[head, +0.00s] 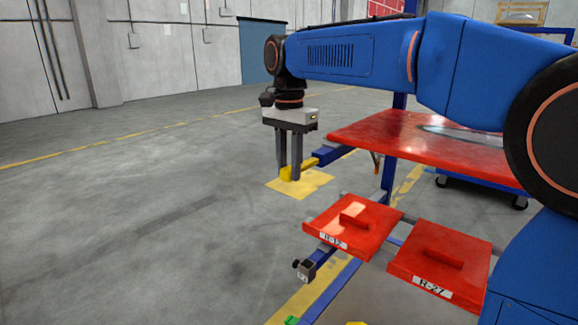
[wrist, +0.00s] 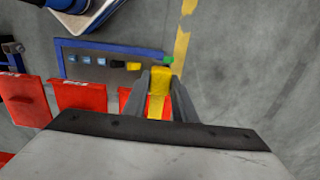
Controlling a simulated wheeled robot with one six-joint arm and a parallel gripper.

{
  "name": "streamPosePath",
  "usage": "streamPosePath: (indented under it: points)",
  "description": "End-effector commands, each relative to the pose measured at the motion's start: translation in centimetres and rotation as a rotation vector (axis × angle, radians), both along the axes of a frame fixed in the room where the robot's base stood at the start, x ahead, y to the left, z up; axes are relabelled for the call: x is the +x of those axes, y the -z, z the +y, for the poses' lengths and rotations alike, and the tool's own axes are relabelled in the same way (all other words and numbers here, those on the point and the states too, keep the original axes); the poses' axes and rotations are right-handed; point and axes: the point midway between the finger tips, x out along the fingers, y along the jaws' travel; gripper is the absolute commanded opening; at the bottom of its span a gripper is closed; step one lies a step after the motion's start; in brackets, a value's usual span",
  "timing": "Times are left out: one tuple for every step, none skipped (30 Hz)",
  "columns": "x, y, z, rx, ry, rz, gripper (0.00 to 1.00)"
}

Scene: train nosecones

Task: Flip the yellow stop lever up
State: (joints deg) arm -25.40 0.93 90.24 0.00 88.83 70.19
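The yellow stop lever (head: 287,173) sticks out from the end of a blue bar beside the red table, roughly level with its outer end slightly low. My gripper (head: 289,176) points straight down over that outer end, with its grey fingers close together. In the wrist view the lever's yellow block (wrist: 160,78) fills the space between my two fingertips (wrist: 161,82). The fingers sit against its two sides and appear shut on it. Part of the lever is hidden by the fingers in the head view.
A red table (head: 420,140) stands right of the lever. Two red boards with raised handles, a left one (head: 350,222) and a right one (head: 440,258), lie lower in front. A yellow patch (head: 312,184) marks the floor below. The floor to the left is clear.

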Motion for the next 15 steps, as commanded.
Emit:
streamPosePath:
  points:
    - [0.0,0.0,0.0,0.000,0.000,0.000,0.00]
    - [0.0,0.0,0.0,0.000,0.000,0.000,0.00]
    - [0.0,0.0,0.0,0.000,0.000,0.000,0.00]
    - [0.0,0.0,0.0,0.001,0.000,0.001,0.00]
    - [0.0,-0.1,0.0,0.004,0.001,0.004,0.00]
    - [0.1,-0.1,-0.1,0.011,0.002,0.013,0.00]
    - [0.1,-0.2,-0.1,0.018,0.003,0.020,0.00]
    - [0.2,-0.4,-0.2,0.027,0.004,0.030,0.00]
    - [0.3,-0.6,-0.2,0.044,0.005,0.047,0.00]
    - [0.4,-0.8,-0.3,0.056,0.006,0.059,0.00]
    - [0.4,-1.0,-0.3,0.070,0.005,0.074,0.00]
    - [0.4,-1.3,-0.4,0.089,0.005,0.092,0.00]
    - [0.5,-1.6,-0.5,0.103,0.006,0.105,0.00]
    - [0.5,-1.8,-0.5,0.116,0.005,0.119,0.00]
    - [0.6,-1.9,-0.5,0.131,0.004,0.135,0.00]
